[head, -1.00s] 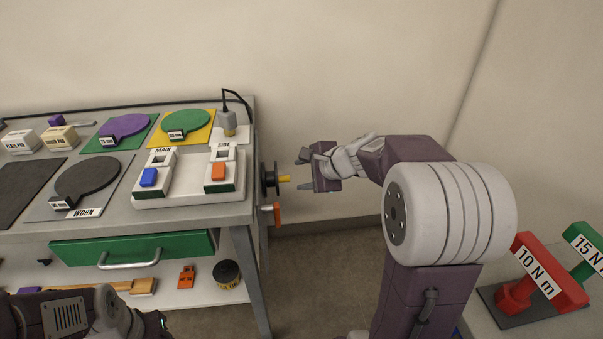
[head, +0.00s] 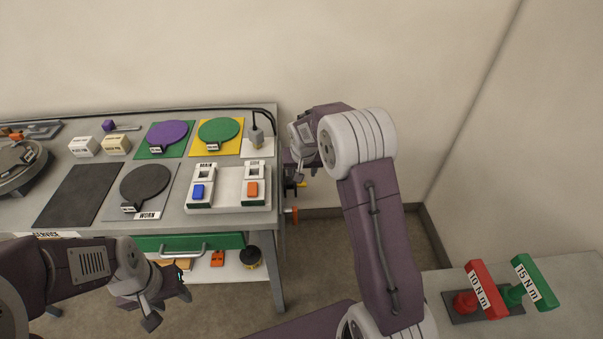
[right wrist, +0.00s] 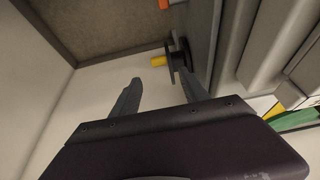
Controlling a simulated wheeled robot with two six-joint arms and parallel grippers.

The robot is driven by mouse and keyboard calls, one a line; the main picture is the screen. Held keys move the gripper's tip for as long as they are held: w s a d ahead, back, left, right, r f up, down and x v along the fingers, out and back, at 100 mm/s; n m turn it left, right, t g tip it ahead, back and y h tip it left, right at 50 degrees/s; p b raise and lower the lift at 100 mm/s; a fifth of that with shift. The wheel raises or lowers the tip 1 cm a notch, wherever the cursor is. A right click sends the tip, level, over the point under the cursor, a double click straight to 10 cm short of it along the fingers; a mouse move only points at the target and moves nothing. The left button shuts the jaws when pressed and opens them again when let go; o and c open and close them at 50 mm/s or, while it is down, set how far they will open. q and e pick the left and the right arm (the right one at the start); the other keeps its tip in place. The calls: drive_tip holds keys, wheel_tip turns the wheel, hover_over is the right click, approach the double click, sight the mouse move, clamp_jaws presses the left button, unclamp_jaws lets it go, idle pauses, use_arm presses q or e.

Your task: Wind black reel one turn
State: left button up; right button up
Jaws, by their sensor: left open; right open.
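The black reel (head: 289,190) is on the right side of the cart, mostly hidden behind my right gripper in the head view. Its yellow handle (head: 302,184) sticks out to the right. In the right wrist view the black reel (right wrist: 182,62) and yellow handle (right wrist: 159,61) lie just beyond the fingertips, apart from them. My right gripper (right wrist: 158,84) is open and empty; in the head view it (head: 290,174) is at the cart's right end. My left gripper (head: 168,304) is open and empty in front of the cart.
An orange handle (head: 292,215) sits below the reel on the cart side. The cart top (head: 225,222) carries switches, coloured pads and discs. A green drawer (head: 225,241) is underneath. Red (head: 487,290) and green (head: 535,282) torque tools stand at right. Floor right of the cart is clear.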

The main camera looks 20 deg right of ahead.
drive_tip(key=x, duration=0.9)
drive_tip(key=shift+w, duration=0.1)
drive_tip(key=shift+c, duration=0.3)
drive_tip(key=shift+b, duration=0.3)
clamp_jaws()
